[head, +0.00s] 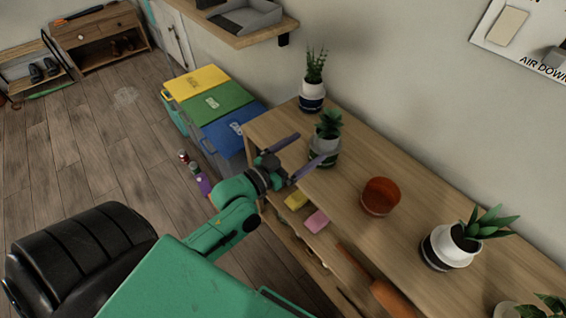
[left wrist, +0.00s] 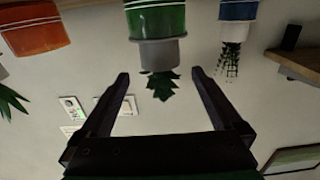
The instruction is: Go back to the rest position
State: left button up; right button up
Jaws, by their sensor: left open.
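My left gripper (head: 298,157) is open and empty at the front edge of the wooden shelf unit (head: 345,188). Its fingers point toward a potted plant in a green and white pot (head: 325,148), which stands upright on the top. In the left wrist view the picture is upside down, and the same green pot (left wrist: 156,20) hangs beyond and between the open fingers (left wrist: 160,85). I cannot tell from these frames whether a finger touches the pot. My right gripper is not in view.
An orange-brown pot (head: 381,196) and a white potted plant (head: 452,247) stand to the right on the shelf top. Another plant (head: 312,92) stands at the back left end. Lidded bins (head: 212,105) stand left of the unit.

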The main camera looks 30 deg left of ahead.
pick_arm(q)
jog(key=v, duration=0.8)
jog(key=shift+b, duration=0.4)
jog(key=s+a+f+n+g+y, duration=0.1)
jog(key=s+a+f+g+y, duration=0.15)
jog(key=f, duration=0.85)
jog(key=s+a+f+g+y, duration=0.15)
jog(key=a+f, duration=0.25)
jog(key=f, duration=0.7)
jog(key=s+a+f+n+g+y, duration=0.1)
jog(key=s+a+f+g, duration=0.2)
jog(key=f, duration=0.8)
jog(key=s+d+f+g, duration=0.1)
jog(key=s+f+g, duration=0.3)
jog(key=s+f, duration=0.4)
jog(key=s+d+f+g+y, duration=0.1)
jog(key=s+f+g, duration=0.3)
jog(key=s+f, duration=0.5)
jog(key=s+d, duration=0.1)
jog(key=s, duration=0.2)
jog(key=shift+d+f+g, duration=0.25)
jog(key=shift+f+g, duration=0.05)
jog(key=shift+g, duration=0.1)
